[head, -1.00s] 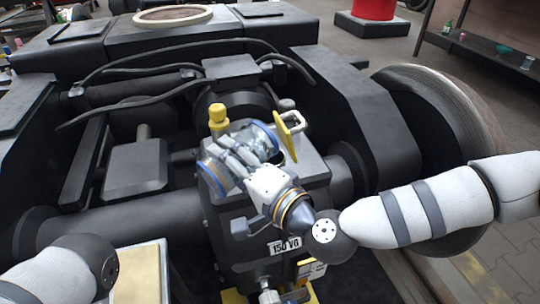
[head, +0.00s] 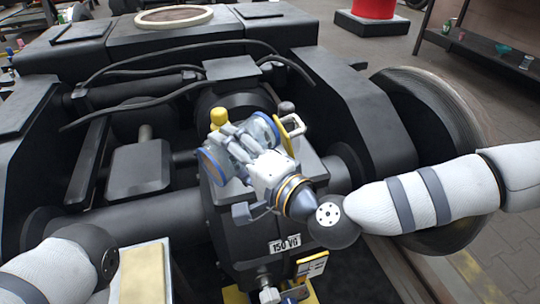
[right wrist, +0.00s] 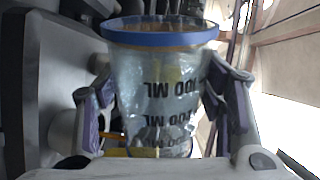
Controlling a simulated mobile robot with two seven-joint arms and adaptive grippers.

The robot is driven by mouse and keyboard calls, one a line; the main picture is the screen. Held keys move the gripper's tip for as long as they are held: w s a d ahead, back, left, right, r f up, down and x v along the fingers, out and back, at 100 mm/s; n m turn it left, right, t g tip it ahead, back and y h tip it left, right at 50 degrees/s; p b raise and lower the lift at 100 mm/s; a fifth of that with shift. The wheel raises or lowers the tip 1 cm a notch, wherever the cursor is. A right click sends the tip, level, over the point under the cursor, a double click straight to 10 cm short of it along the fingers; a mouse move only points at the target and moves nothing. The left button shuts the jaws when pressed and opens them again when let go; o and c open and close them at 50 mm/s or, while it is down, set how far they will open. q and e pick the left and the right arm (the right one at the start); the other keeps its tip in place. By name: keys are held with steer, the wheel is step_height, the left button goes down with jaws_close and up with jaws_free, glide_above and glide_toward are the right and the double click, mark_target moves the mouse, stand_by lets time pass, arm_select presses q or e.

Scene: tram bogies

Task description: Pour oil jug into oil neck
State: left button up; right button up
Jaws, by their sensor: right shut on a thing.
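The oil jug (head: 239,154) is a clear vessel with blue rings at its ends, lying strongly tilted above the dark gearbox. My right gripper (head: 238,142) is shut around its body. In the right wrist view the jug (right wrist: 160,85) shows a blue rim, "100 ML" marks and the gripper's fingers (right wrist: 165,115) on both sides. A yellow fitting (head: 218,115), possibly the oil neck, stands just behind the gripper's fingers and is partly hidden; whether the jug touches it is unclear. No pouring stream is discernible. My left gripper is out of view; only its arm shows.
The dark gearbox (head: 250,205) carries a "150 VG" plate (head: 285,243). Black hoses (head: 150,72) arch behind the jug. A large wheel (head: 455,120) stands right of it. A pale-topped box (head: 142,273) is at lower left. Shelves (head: 490,45) stand at far right.

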steer(key=shift+m, duration=0.4)
steer(key=shift+w+d+r+p, duration=0.1)
steer(key=shift+r+p, duration=1.2)
steer(key=shift+r, duration=0.9)
steer(key=shift+f, duration=0.1)
